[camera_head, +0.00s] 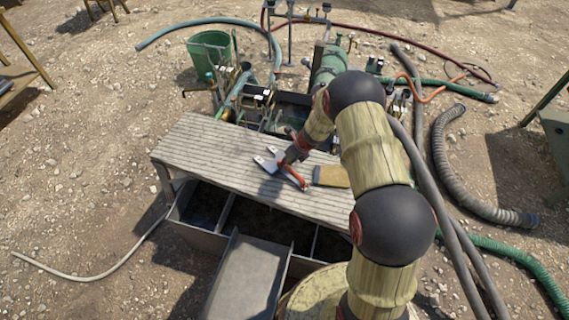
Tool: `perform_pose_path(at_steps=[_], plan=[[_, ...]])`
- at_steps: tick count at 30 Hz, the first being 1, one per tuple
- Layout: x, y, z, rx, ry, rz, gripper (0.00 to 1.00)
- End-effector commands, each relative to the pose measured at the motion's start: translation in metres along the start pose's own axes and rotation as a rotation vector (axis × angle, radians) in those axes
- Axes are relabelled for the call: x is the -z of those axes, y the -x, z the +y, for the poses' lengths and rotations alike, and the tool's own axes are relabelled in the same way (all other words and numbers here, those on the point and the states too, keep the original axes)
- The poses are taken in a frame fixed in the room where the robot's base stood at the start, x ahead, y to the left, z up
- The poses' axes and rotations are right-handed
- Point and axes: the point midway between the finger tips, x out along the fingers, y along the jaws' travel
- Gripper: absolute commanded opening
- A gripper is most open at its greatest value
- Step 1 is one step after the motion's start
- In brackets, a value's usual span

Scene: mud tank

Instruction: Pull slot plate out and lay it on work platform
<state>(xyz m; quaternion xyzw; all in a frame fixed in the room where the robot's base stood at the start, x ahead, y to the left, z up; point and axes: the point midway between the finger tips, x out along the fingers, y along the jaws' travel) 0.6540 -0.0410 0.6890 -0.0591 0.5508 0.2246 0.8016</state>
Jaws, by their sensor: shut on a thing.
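The slatted grey work platform (200,145) spans the tank in the middle of the view. A small light-grey plate with a notched end, which looks like the slot plate (267,164), is at the middle of the platform, with an orange-red handle-like part at its right. My gripper (287,159) is right at this plate and shut on it, as far as the small view shows. The fingertips are partly hidden by the gripper body. I cannot tell whether the plate rests flat on the boards or hangs just above them.
A tan block (331,176) lies on the platform right of the plate. The platform's left part is clear. Behind stand pipes, valves and a green bucket (209,52). Dark tank compartments (262,222) and a grey chute (246,280) are in front. Hoses lie on the gravel.

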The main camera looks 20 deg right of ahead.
Motion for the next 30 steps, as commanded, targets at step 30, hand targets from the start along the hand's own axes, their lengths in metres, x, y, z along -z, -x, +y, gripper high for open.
perform_pose_path(at_steps=[30], plan=[[0.001, 0.013, 0.000, 0.000, 0.001, 0.001, 0.36]])
